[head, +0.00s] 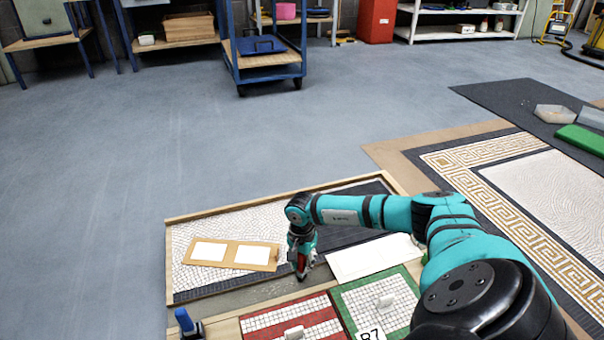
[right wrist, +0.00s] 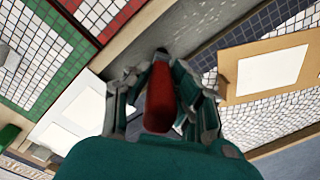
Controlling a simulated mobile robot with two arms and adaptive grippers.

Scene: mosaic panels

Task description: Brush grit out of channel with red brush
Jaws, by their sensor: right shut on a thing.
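My right gripper (head: 302,268) points down and is shut on the red brush (head: 301,263). The brush handle (right wrist: 159,100) fills the space between the fingers in the right wrist view. The brush's lower end is over or in the grey channel (head: 240,296), and I cannot tell whether it touches the floor of it. The channel (right wrist: 185,30) runs between the mosaic panels, with pale speckles that may be grit. My left gripper is not in view.
A brown card with two white squares (head: 232,253) lies on the white mosaic behind the channel. Red (head: 290,318) and green (head: 385,300) framed panels with white handles lie in front. A white sheet (head: 373,257) is to the right. A blue-handled object (head: 186,322) stands front left.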

